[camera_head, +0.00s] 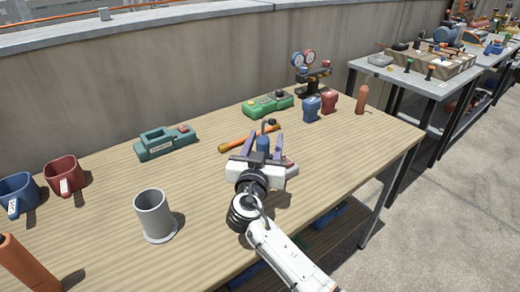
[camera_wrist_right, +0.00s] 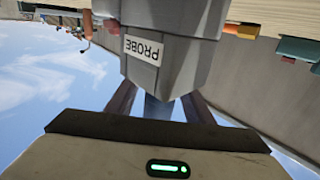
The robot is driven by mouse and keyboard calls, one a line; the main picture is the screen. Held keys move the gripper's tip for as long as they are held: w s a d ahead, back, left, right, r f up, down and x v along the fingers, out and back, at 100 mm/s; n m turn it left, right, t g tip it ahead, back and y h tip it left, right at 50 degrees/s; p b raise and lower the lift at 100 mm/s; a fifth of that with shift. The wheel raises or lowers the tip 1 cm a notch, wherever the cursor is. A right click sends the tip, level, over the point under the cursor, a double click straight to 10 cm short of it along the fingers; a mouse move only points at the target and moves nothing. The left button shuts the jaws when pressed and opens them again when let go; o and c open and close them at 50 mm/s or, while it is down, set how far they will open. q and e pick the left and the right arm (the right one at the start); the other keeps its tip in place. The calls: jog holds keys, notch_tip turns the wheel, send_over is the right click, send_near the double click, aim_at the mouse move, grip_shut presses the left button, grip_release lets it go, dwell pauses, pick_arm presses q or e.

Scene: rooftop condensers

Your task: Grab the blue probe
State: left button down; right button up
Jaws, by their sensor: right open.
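The blue probe (camera_head: 263,143) stands on the wooden table, with a dark loop at its top. My right gripper (camera_head: 264,139) is around it, its two fingers apart on either side. Whether a finger touches it cannot be told. In the right wrist view, a blue part (camera_wrist_right: 158,107) shows between the right gripper's fingers (camera_wrist_right: 158,98). A large grey body (camera_wrist_right: 185,60) with a white PROBE label (camera_wrist_right: 144,50) fills the upper middle of that view. The probe's lower part is hidden by my gripper in the head view. My left gripper is not in view.
A teal device (camera_head: 166,142) and grey cup (camera_head: 153,213) are to the left. The table's front right is clear.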

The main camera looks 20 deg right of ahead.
grip_shut()
